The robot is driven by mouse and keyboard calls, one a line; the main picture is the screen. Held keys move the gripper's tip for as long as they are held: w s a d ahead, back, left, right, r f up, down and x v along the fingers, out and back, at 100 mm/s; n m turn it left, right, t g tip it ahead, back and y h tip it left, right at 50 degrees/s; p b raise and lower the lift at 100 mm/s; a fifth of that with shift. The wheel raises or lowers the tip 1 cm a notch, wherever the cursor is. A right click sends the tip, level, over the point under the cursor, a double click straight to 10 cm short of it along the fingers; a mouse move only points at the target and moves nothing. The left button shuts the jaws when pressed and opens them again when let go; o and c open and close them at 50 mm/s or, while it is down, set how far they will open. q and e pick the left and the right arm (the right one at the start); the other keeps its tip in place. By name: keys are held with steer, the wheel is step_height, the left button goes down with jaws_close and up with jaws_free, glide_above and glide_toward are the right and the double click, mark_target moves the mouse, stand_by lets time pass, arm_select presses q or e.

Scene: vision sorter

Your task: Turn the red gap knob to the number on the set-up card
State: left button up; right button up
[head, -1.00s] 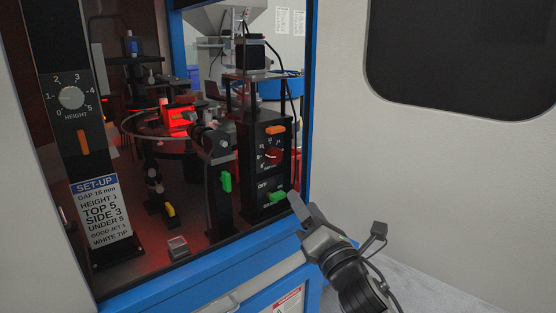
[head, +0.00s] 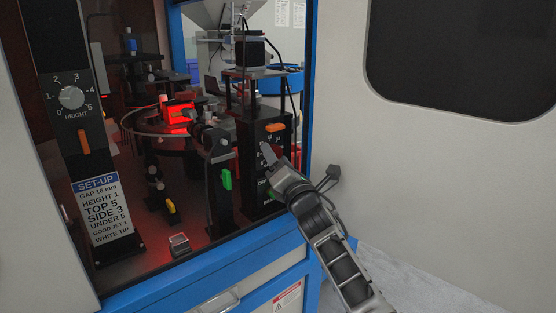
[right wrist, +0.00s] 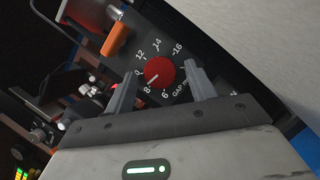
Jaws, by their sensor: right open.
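The red gap knob (right wrist: 160,72) sits on a black dial panel in the right wrist view, with white numbers from 6 to 16 around it. Its white mark points to the lower left, near 8. My right gripper (right wrist: 159,80) is open, one finger on either side of the knob in that view; I cannot tell if they touch it. In the head view my right gripper (head: 272,160) is in front of the dial panel and mostly hides the knob. The set-up card (head: 99,208) at left reads GAP 16 mm. My left gripper is not in view.
An orange lever (right wrist: 116,38) is above the dial. A green lever (head: 226,179) is on the post to its left. The height knob (head: 71,97) is on the left column. The blue cabinet frame (head: 305,120) borders the opening on the right.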

steer(key=c, duration=1)
steer(key=shift+o, duration=0.2)
steer(key=shift+m, duration=0.3)
steer(key=shift+s+a+r+m+g+h+p, duration=0.1)
steer(key=shift+m+g+h+p, duration=0.3)
steer(key=shift+m, duration=0.85)
steer(key=shift+w+d+m+g+h+p, duration=0.2)
steer(key=shift+m+h, duration=0.4)
steer(key=shift+m, duration=0.6)
steer(key=shift+s+a+r+m+g+h+p, duration=0.15)
steer(key=shift+m+h+p, duration=0.3)
steer(key=shift+m, duration=0.8)
steer(key=shift+f, duration=0.1)
steer(key=o, duration=1)
steer(key=shift+c, duration=0.2)
